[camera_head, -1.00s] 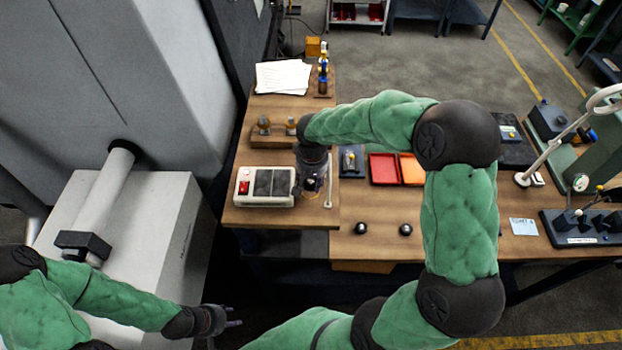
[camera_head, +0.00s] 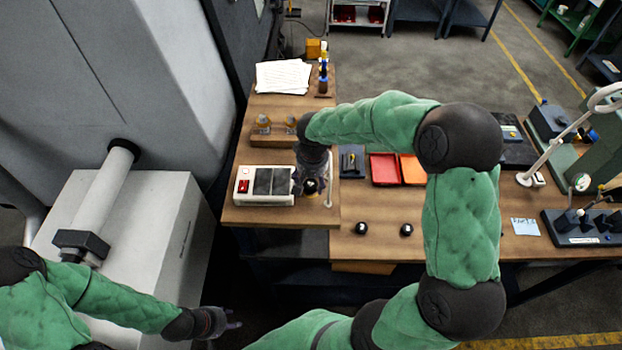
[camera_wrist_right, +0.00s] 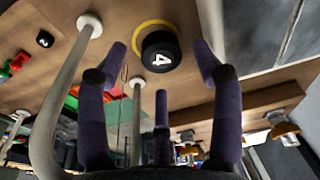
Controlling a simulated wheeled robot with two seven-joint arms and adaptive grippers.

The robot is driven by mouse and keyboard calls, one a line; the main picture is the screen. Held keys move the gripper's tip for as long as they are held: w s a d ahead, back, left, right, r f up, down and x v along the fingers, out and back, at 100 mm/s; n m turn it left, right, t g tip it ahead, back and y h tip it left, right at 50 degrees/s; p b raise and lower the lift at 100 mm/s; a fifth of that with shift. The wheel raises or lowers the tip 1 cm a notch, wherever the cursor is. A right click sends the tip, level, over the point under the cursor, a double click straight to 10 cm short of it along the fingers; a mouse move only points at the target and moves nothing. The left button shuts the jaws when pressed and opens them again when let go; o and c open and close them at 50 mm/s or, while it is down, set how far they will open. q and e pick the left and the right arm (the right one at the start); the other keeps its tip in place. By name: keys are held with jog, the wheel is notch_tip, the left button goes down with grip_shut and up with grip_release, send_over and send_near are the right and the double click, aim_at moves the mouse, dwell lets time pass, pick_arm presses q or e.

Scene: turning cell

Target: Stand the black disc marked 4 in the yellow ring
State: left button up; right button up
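The black disc marked 4 (camera_wrist_right: 160,52) stands upright at the yellow ring (camera_wrist_right: 141,31), its white number showing in the right wrist view. A yellow arc shows beside and behind the disc; the disc hides the rest, so I cannot tell how well it is centred. The disc also shows as a dark shape (camera_head: 311,186) in the head view. My right gripper (camera_wrist_right: 160,70) has its fingers spread around the disc, with visible gaps and no contact seen. My left gripper (camera_head: 231,324) hangs away from the table at lower left; its fingers are too dark to judge.
A pale rod (camera_head: 329,187) stands close right of my right gripper. A white box with a red switch (camera_head: 265,186) is close on its left. Two other black discs (camera_head: 361,228) (camera_head: 406,230) stand near the table's front edge.

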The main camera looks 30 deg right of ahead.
aim_at(312, 189)
jog(key=shift+s+a+f, duration=0.25)
jog(key=shift+s+f, duration=0.2)
jog(key=shift+f, duration=0.15)
jog(key=shift+w+d+r+p, duration=0.1)
jog(key=shift+r+p, duration=0.45)
jog(key=shift+p, duration=0.2)
notch_tip(312, 189, up, 12)
jog(key=b, duration=0.1)
jog(key=shift+s+r, duration=0.2)
jog(key=shift+s, duration=0.15)
